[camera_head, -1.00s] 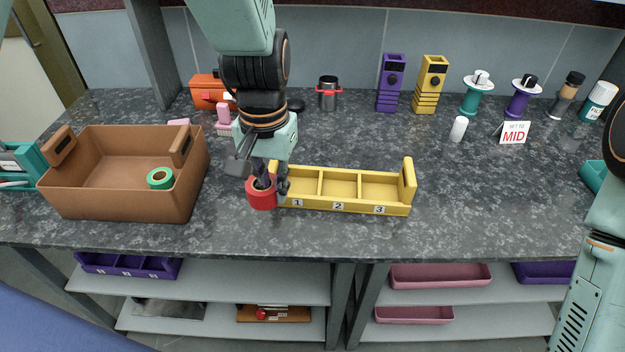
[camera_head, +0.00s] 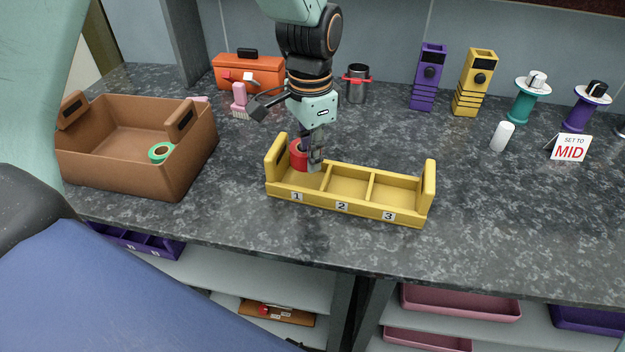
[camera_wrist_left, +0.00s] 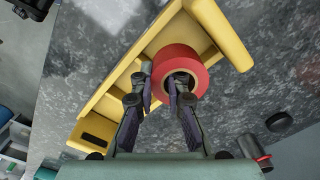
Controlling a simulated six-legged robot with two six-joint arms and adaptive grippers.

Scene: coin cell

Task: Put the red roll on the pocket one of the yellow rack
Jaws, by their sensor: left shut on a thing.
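The yellow rack (camera_head: 365,207) stands on the counter with three pockets labelled 1, 2 and 3; it also shows in the left wrist view (camera_wrist_left: 108,105). The red roll (camera_head: 297,156) is at the pocket one end of the rack, over or in that pocket. My left gripper (camera_head: 313,165) is shut on the roll's wall. In the left wrist view the roll (camera_wrist_left: 196,62) is between the fingertips (camera_wrist_left: 165,88), one finger in its hole. I cannot tell whether the roll touches the pocket floor. My right gripper is not in view.
A brown crate (camera_head: 110,160) with a green roll (camera_head: 161,152) stands to the left. An orange toolbox (camera_head: 248,73), a dark pot (camera_head: 357,88) and purple and yellow holders stand behind.

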